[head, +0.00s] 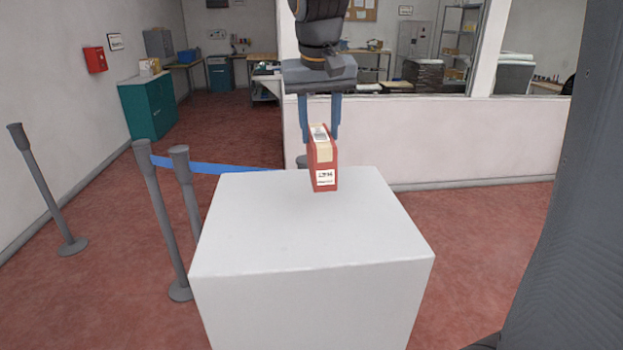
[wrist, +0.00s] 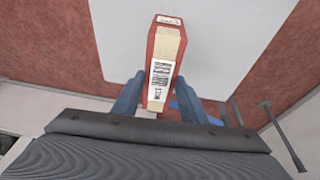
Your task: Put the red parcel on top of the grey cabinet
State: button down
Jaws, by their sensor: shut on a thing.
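The red parcel (head: 323,160) is a narrow upright box with a tan strip and white labels. It also shows in the wrist view (wrist: 164,62). My gripper (head: 320,135) is shut on it from above, with a blue finger on either side. The parcel is at the far part of the white block's top; I cannot tell whether it touches it. A tall light grey cabinet (head: 414,38) shows in the back room behind the low wall, far from my gripper. I cannot tell whether it is the grey cabinet of the task.
The white block (head: 310,240) has a clear top around the parcel. Grey barrier posts (head: 163,215) with a blue belt (head: 215,168) stand to its left. A teal cabinet (head: 148,105) stands by the left wall. A low pale wall (head: 430,145) runs behind the block.

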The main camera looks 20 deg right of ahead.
aim_at(319, 162)
jog(key=shift+f+p, duration=0.7)
jog(key=shift+f, duration=3.2)
jog(key=c, duration=1.1)
grip_release()
jog(key=shift+f, duration=0.1)
jog(key=b+v, duration=0.2)
jog(key=v, duration=1)
